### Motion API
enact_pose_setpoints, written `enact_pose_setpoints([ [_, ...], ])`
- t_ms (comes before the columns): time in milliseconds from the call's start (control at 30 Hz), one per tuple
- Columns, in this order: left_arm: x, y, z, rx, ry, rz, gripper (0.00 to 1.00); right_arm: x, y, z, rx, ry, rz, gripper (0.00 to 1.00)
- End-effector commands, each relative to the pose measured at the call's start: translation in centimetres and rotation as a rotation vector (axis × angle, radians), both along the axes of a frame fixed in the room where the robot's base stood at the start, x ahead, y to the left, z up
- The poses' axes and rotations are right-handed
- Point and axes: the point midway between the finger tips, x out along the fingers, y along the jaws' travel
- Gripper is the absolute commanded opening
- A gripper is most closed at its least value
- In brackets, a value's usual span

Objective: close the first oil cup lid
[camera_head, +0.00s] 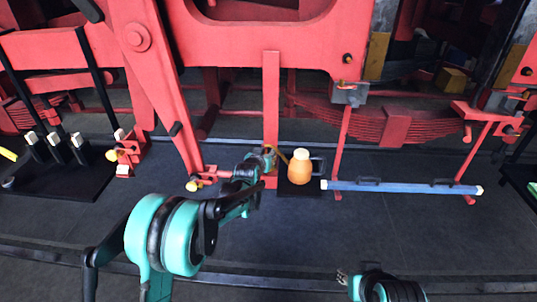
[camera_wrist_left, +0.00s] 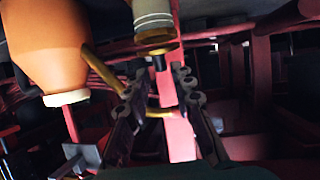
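My left gripper (camera_head: 262,166) reaches in beside a red post, just left of an orange oil can with a cream cap (camera_head: 299,168). In the left wrist view, which looks upside down, its two dark fingers (camera_wrist_left: 158,84) are apart with nothing clearly held between them. A pale brass cylinder with a dark stub (camera_wrist_left: 153,22), perhaps the oil cup, is just beyond the fingertips. I cannot tell its lid apart. The orange can (camera_wrist_left: 48,42) and its brass spout are beside the fingers. My right gripper (camera_head: 343,277) is partly in view at the bottom; its fingers are too small to read.
A blue bar (camera_head: 400,187) lies to the right of the can. A black mat (camera_head: 62,185) with upright levers is at the left. Red locomotive rods and a leaf spring (camera_head: 355,120) stand behind. The dark floor in front is largely clear.

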Motion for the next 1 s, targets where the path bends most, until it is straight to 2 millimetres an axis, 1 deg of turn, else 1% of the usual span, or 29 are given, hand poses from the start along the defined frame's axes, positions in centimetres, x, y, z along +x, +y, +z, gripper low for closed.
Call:
enact_pose_setpoints([
  [33, 0.8, -0.2, -0.6, 0.000, 0.000, 0.000, 0.24, 0.0, 0.0, -0.4, 0.000, 0.000, 0.000, 0.36],
  [100, 1.8, -0.3, -1.0, 0.000, 0.000, 0.000, 0.24, 0.0, 0.0, -0.7, 0.000, 0.000, 0.000, 0.36],
  [233, 3.0, -0.5, -1.4, 0.000, 0.001, 0.000, 0.24, 0.0, 0.0, -1.0, 0.000, 0.000, 0.000, 0.36],
  [367, 3.5, -0.6, -1.5, 0.000, 0.001, 0.000, 0.24, 0.0, 0.0, -1.1, 0.000, 0.000, 0.000, 0.36],
  [567, 3.5, -0.6, -1.5, 0.000, 0.001, 0.000, 0.24, 0.0, 0.0, -1.0, 0.000, 0.000, 0.000, 0.36],
  [600, 3.5, -0.6, -1.5, 0.000, 0.001, 0.000, 0.19, 0.0, 0.0, -1.0, 0.000, 0.000, 0.000, 0.36],
  [667, 3.5, -0.6, -1.5, 0.000, 0.001, 0.000, 0.03, 0.0, 0.0, -1.0, 0.000, 0.000, 0.000, 0.36],
  [700, 3.5, -0.6, -1.5, 0.000, 0.001, 0.000, 0.00, 0.0, 0.0, -1.0, 0.000, 0.000, 0.000, 0.36],
  [867, 3.5, -0.6, -1.6, 0.000, -0.001, 0.000, 0.00, 0.0, 0.0, -1.1, 0.000, 0.000, 0.000, 0.36],
  [933, 3.4, -0.6, -1.9, 0.000, -0.021, -0.001, 0.00, 0.0, 0.0, -1.6, 0.000, 0.000, 0.000, 0.36],
  [1000, 3.3, -0.6, -2.4, 0.001, -0.066, -0.001, 0.00, 0.0, 0.0, -2.6, 0.000, 0.000, 0.000, 0.36],
])
